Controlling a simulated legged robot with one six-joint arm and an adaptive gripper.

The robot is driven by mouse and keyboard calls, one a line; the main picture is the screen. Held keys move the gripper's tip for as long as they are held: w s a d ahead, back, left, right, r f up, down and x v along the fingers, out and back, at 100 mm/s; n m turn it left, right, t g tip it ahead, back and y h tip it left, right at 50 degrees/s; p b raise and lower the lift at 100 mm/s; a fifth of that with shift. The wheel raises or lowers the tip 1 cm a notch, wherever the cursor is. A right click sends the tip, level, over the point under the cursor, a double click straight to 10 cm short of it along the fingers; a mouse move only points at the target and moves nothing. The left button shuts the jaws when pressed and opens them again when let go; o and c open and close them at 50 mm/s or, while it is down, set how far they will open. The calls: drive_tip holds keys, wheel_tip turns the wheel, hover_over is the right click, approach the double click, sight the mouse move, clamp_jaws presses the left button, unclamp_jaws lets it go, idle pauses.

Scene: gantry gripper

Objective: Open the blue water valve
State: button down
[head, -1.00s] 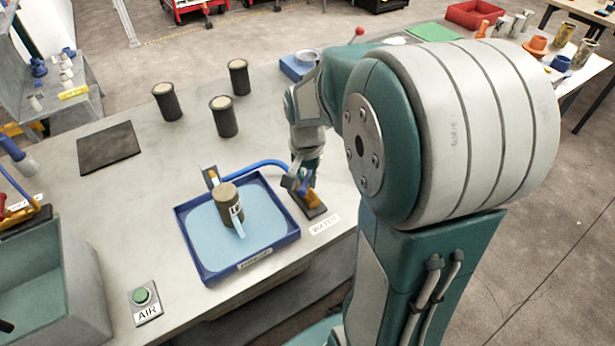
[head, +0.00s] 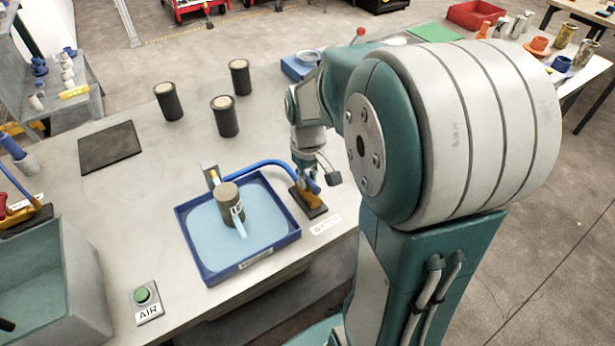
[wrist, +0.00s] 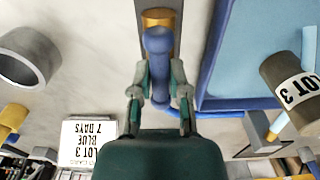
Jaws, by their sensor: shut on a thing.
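The blue water valve handle (wrist: 157,62) stands out from a yellow valve body (wrist: 158,17) in the wrist view. My gripper (wrist: 158,92) has a finger on each side of the handle and is shut on it. In the head view, my gripper (head: 318,178) is low at the yellow valve body (head: 305,198), on a dark base right of the blue tray. My wrist and fingers partly hide the handle there. A blue hose (head: 262,164) runs from the valve toward a nozzle at the tray's back.
The blue-rimmed tray (head: 190,243) holds light-blue liquid and a labelled cylinder (head: 228,194). Three dark cylinders (head: 226,118) stand behind it. A green AIR button (head: 142,295) and a grey bin (head: 85,285) are at front left. A dark mat (head: 110,147) lies at left.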

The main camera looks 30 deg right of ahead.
drive_tip(key=shift+s+n, duration=0.1)
drive_tip(key=shift+n, duration=0.8)
drive_tip(key=c, duration=0.6)
unclamp_jaws()
drive_tip(key=shift+o, duration=0.2)
drive_tip(key=shift+r, duration=0.1)
wheel_tip(320, 180, up, 12)
drive_tip(key=shift+f, duration=0.2)
